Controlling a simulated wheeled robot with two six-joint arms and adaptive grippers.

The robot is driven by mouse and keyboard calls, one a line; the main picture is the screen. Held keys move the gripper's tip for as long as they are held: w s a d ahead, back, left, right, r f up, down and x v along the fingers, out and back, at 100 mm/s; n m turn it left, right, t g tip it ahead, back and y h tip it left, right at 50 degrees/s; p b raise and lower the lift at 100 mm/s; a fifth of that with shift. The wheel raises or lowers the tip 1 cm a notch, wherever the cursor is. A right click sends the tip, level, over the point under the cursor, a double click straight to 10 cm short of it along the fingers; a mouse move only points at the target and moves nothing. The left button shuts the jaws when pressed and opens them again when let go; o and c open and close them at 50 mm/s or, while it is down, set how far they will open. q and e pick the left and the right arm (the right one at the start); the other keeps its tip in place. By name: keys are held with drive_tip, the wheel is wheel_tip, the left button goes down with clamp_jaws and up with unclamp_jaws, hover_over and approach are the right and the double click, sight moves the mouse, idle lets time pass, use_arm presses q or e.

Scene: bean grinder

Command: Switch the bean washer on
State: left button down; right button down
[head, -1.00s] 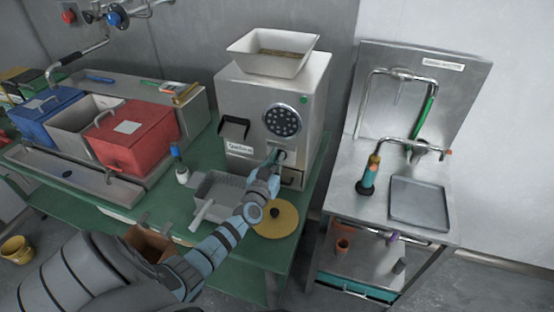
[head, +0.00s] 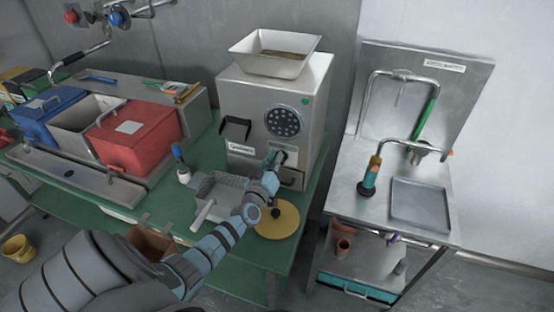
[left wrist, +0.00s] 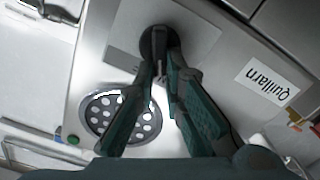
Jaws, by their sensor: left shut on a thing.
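A boxy metal machine (head: 272,110) stands on the green table, with a hopper on top, a round perforated grille and a green button on its front. In the left wrist view its label (left wrist: 268,84) reads "Quillarn". A dark round knob (left wrist: 153,40) sits on a plate on the machine's front. My left gripper (head: 276,160) is at this front, below the grille. In the left wrist view its fingers (left wrist: 162,66) close on the knob, and their tips partly hide it. Which way the knob is turned cannot be made out. My right gripper is not in view.
A small bottle (head: 181,165) stands left of the tray. Red (head: 135,138) and blue (head: 50,113) bins are further left. A steel sink stand (head: 345,190) is at right.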

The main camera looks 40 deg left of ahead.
use_arm(q)
drive_tip(key=shift+s+a+f+n, duration=0.1)
drive_tip(key=shift+a+f+n, duration=0.1)
drive_tip(key=shift+n, duration=0.95)
drive_tip(key=shift+a+f+n, duration=0.1)
drive_tip(key=shift+f+n, duration=0.05)
drive_tip(key=shift+n, duration=1)
drive_tip(key=c, duration=1.7)
unclamp_jaws()
drive_tip(key=v, duration=1.2)
drive_tip(key=shift+d, duration=0.1)
